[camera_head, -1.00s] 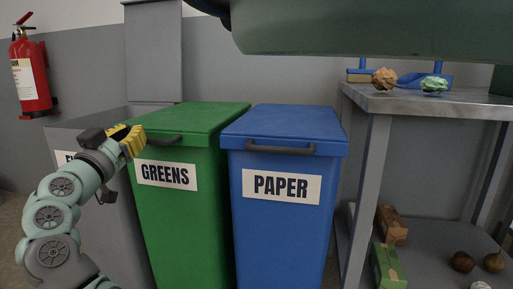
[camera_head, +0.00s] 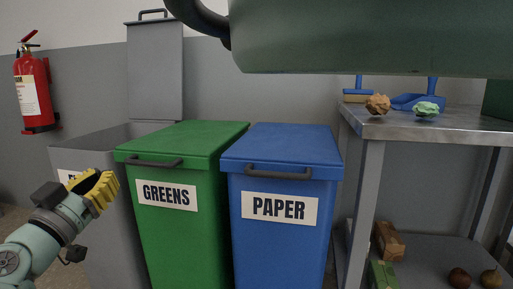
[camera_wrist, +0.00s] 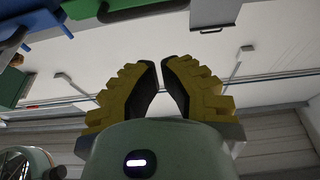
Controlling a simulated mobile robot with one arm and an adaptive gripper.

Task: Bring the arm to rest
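My gripper (camera_head: 108,188) has yellow ridged fingers and is at the left in the head view, in front of the open grey bin and left of the green bin. It is raised on my pale green arm, pointing up and to the right. In the wrist view, its two fingers (camera_wrist: 160,68) lean together at the tips with only a narrow gap. Nothing shows between them.
The grey bin (camera_head: 105,230) stands with its lid (camera_head: 155,72) up. The green GREENS bin (camera_head: 190,240) and blue PAPER bin (camera_head: 282,250) have shut lids. A metal table (camera_head: 440,125) at the right holds crumpled brown paper (camera_head: 377,104) and green paper (camera_head: 426,109).

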